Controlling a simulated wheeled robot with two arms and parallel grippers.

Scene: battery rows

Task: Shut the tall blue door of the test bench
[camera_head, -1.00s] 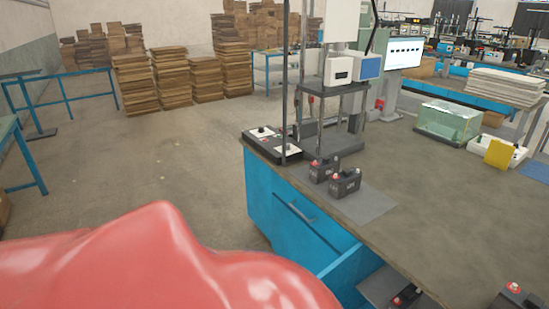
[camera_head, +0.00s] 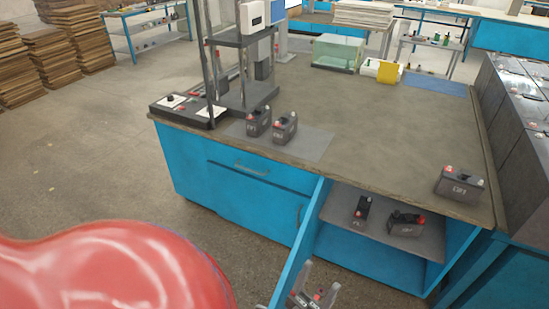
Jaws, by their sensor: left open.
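The tall blue door (camera_head: 299,245) of the test bench (camera_head: 250,192) stands open, swung out toward me and seen nearly edge-on. To its right the open compartment shows a grey shelf (camera_head: 340,213) with two dark batteries on it, one upright (camera_head: 361,212) and one lying (camera_head: 405,224). My right gripper is out of view.
On the bench top stand two batteries on a grey mat (camera_head: 315,144), another battery (camera_head: 459,185) near the right corner, and a test stand (camera_head: 245,95). Dark cabinets (camera_head: 515,125) stand close on the right. The floor (camera_head: 100,150) left of the bench is clear.

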